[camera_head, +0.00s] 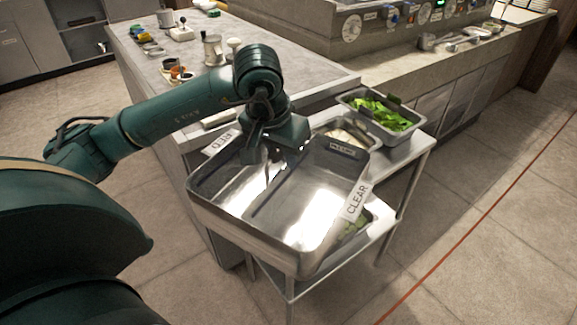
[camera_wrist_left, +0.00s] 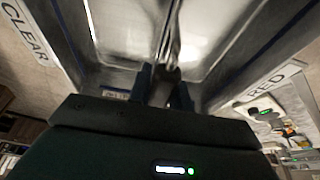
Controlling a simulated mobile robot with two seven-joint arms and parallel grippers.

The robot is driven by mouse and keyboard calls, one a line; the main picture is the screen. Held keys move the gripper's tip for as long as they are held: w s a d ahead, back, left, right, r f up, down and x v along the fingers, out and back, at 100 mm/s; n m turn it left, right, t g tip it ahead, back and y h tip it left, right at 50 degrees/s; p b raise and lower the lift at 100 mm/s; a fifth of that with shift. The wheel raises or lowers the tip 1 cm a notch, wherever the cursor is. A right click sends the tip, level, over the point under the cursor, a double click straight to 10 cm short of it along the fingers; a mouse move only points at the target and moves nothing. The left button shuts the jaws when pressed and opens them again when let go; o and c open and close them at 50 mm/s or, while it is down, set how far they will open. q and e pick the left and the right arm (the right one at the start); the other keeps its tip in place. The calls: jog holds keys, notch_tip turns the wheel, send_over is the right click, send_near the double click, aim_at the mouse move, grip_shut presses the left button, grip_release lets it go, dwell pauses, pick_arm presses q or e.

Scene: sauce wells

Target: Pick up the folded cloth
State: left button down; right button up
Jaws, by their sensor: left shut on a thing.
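I cannot make out a folded cloth in either view. A large metal pan (camera_head: 328,262) with two wells stands at the cart, with a RED label (camera_head: 222,142) and a CLEAR label (camera_head: 356,201) on its rim. My left gripper (camera_head: 272,163) points down over the middle of the pan. In the left wrist view its fingers (camera_wrist_left: 163,85) are close together on a thin metal piece (camera_wrist_left: 174,38), which looks like the divider between the wells. The fingertips are partly hidden in the head view. My right gripper is out of view.
A tray of green leaves (camera_head: 385,115) and a pan with pale contents (camera_head: 345,130) stand behind the large pan on the metal cart (camera_head: 415,152). The counter (camera_head: 305,72) behind holds cups and small dishes. Open floor lies to the right.

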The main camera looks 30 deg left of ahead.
aim_at(283, 168)
pick_arm(q)
jog(key=shift+w+f, duration=0.1)
jog(key=shift+f, duration=2.15)
jog(key=c, duration=1.7)
grip_release()
jog(key=shift+f, duration=0.2)
jog(key=shift+c, duration=0.2)
jog(key=o, duration=0.5)
jog(key=shift+r, duration=0.1)
jog(key=shift+c, duration=0.2)
